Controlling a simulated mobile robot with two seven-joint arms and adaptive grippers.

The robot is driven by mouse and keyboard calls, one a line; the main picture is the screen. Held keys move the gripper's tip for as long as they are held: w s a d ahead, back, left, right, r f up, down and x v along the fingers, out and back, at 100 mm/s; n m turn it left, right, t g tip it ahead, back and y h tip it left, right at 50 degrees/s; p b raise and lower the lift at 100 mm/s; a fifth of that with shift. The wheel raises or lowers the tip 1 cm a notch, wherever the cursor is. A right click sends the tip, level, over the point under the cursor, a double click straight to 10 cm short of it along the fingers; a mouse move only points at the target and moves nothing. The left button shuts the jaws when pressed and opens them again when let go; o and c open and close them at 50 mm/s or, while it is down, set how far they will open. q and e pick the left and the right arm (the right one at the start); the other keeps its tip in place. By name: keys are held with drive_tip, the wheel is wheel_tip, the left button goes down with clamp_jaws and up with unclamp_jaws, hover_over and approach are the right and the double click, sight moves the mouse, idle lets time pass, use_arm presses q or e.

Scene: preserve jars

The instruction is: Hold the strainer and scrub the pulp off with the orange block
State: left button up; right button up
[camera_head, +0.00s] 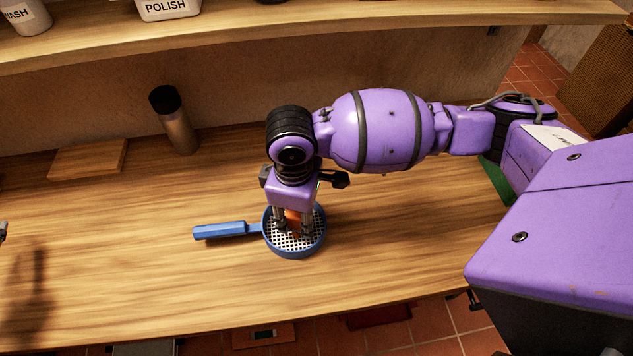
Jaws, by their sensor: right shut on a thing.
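The blue strainer (268,243) lies on the wooden table with its round mesh bowl facing up and its blue handle (222,231) pointing left. My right gripper (293,228) points down into the bowl and is shut on the orange block (293,216). The block is mostly hidden between the fingers, low over the mesh; I cannot tell whether it touches it. I cannot make out any pulp on the mesh. No gripper is on the strainer's handle. Only a small sliver at the left edge, perhaps my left gripper (2,231), shows; its jaws cannot be made out.
A grey bottle with a black cap (175,122) stands at the back left beside a wooden board (88,159). A shelf (330,14) with white containers, one marked POLISH (168,9), runs above the back. The table left and front of the strainer is clear.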

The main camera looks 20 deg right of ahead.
use_arm(q)
drive_tip(key=w+d+r+m+g+h, duration=0.1)
drive_tip(key=d+r+m+g+h, duration=0.15)
drive_tip(key=d+r+m, duration=0.4)
use_arm(e)
drive_tip(key=shift+w+r, duration=0.1)
use_arm(q)
drive_tip(key=m+g+h, duration=0.8)
drive_tip(key=m, duration=0.1)
approach(207, 234)
drive_tip(key=x, duration=1.1)
drive_tip(key=shift+w+d+f, duration=0.1)
drive_tip(key=shift+d+f, duration=0.1)
drive_tip(key=shift+d, duration=0.15)
clamp_jaws()
